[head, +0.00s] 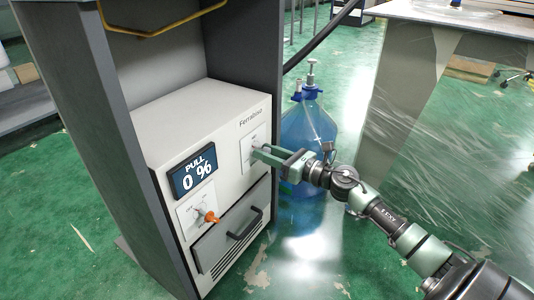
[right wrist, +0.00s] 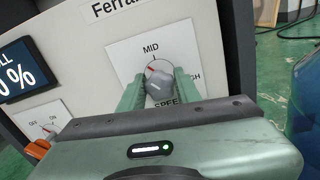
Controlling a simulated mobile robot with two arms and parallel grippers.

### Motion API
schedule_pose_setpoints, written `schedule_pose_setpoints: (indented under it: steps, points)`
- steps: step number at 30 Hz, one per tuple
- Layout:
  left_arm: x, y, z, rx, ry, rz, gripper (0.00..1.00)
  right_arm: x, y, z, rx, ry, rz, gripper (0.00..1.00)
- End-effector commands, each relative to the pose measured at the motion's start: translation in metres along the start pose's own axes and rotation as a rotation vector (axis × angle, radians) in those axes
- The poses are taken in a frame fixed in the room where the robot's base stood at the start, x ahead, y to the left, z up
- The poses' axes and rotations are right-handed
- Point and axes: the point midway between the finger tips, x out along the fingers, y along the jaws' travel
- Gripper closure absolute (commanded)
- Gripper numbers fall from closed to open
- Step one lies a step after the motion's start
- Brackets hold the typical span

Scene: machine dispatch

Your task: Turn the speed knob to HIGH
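The speed knob (right wrist: 158,86) is a grey dial on a white label plate on the machine's (head: 225,125) front. Its red mark points up and slightly left, close to the MID tick. The word HIGH shows partly at the right of the plate, cut off by a finger. My right gripper (head: 268,155) is at this plate, and its green fingers lie on either side of the knob in the right wrist view (right wrist: 159,88). The fingers seem close against the knob, but I cannot tell if they press on it. My left gripper is not in view.
A display (head: 193,171) reads PULL 0 %. A blue water bottle (head: 308,130) stands on the floor right of the machine. A wrapped table (head: 425,100) is further right.

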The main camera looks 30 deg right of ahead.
Motion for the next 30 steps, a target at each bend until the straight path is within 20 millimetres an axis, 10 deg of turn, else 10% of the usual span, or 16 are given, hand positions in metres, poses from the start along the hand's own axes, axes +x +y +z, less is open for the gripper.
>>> schedule_pose_setpoints:
  steps: [3,30]
  points:
    - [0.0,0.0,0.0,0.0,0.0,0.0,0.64,0.0,0.0,0.0,0.0,0.0,0.0,1.0]
    - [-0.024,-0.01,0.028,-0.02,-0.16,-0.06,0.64,0.0,0.0,0.004,0.475,0.001,-0.002,1.0]
